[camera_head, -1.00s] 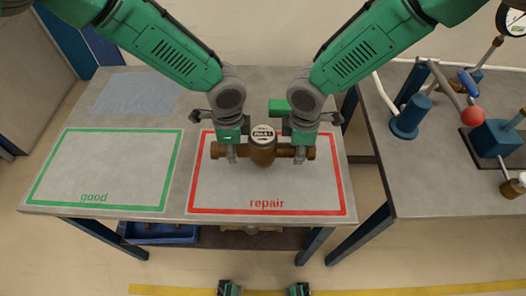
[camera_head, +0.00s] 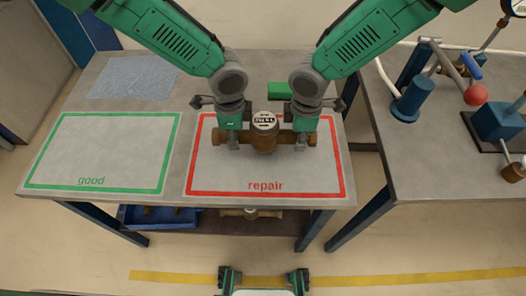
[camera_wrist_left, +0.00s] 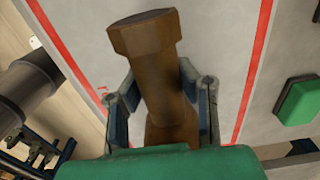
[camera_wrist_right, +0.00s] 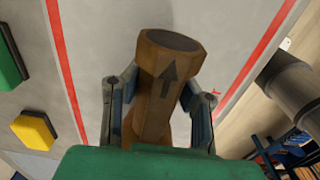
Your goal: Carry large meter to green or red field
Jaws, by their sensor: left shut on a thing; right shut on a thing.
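The large meter (camera_head: 264,141) is a brown pipe body with a round dial on top. It is over the red field (camera_head: 267,193) labelled "repair"; I cannot tell if it touches the table. My left gripper (camera_head: 233,142) is shut on the meter's left pipe end, which fills the left wrist view (camera_wrist_left: 150,80). My right gripper (camera_head: 299,141) is shut on the right pipe end, marked with an arrow in the right wrist view (camera_wrist_right: 165,85). The green field (camera_head: 92,188) labelled "good" lies empty to the left.
A grey-blue cloth (camera_head: 133,77) lies at the back left. A green block (camera_head: 279,90) sits behind the meter and a yellow block (camera_wrist_right: 34,131) shows in the right wrist view. The testbench with a red-knobbed lever (camera_head: 474,95) stands on the right.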

